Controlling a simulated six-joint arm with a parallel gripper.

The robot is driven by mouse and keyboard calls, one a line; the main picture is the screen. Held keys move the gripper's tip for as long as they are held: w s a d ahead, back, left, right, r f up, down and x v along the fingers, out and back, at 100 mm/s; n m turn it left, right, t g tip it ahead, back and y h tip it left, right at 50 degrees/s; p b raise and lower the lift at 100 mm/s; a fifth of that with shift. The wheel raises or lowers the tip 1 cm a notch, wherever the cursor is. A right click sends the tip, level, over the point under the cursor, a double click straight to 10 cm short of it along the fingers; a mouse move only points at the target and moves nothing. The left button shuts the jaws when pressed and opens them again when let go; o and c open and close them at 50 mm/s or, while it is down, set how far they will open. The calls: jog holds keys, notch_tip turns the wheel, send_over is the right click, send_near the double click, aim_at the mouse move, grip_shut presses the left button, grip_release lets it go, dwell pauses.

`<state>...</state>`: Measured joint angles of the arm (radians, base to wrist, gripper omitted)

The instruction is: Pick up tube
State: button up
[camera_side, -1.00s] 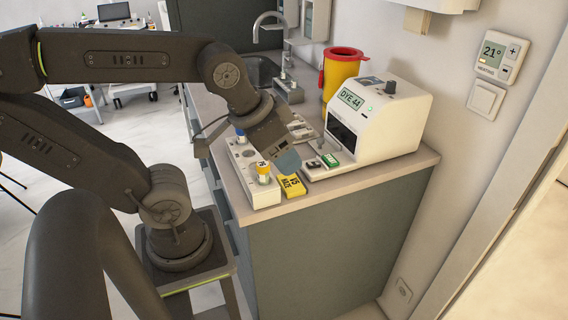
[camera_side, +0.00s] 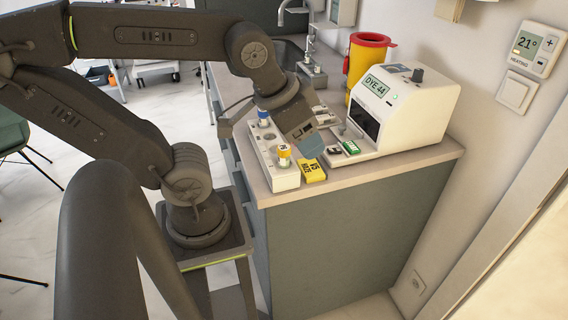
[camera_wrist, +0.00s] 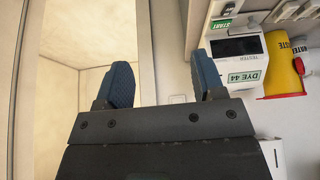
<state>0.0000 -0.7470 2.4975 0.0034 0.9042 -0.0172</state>
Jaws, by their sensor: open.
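A tube with an orange-yellow cap (camera_side: 284,156) stands upright at the near end of a white rack (camera_side: 285,181) in the side view. A tube with a blue cap (camera_side: 264,118) stands at the far end of the same rack. My gripper (camera_side: 311,146) is beside the rack on its right, close to the orange-capped tube, and overlaps part of the counter. In the wrist view my gripper's two blue-grey fingers (camera_wrist: 164,82) are apart with nothing between them. No tube shows in the wrist view.
A white tester (camera_side: 408,112) reading DYE 44 stands right of my gripper, with a green START button (camera_side: 351,147) in front. A yellow label (camera_side: 311,170) lies by the rack. A yellow red-topped waste bin (camera_side: 366,62) stands behind. The counter's front edge is close.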

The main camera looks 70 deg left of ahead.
jog(key=a+n+g+y, duration=0.1)
jog(key=n+g, duration=0.1)
jog(key=n, duration=0.3)
jog(key=n+g+y, duration=0.3)
jog(key=n+g, duration=0.2)
jog(key=n, duration=1)
send_near(286, 148)
jog(key=x, duration=1.1)
jog(key=shift+s+a+f, duration=0.1)
jog(key=shift+f, duration=0.3)
jog(key=shift+c, duration=0.4)
jog(key=c, duration=0.9)
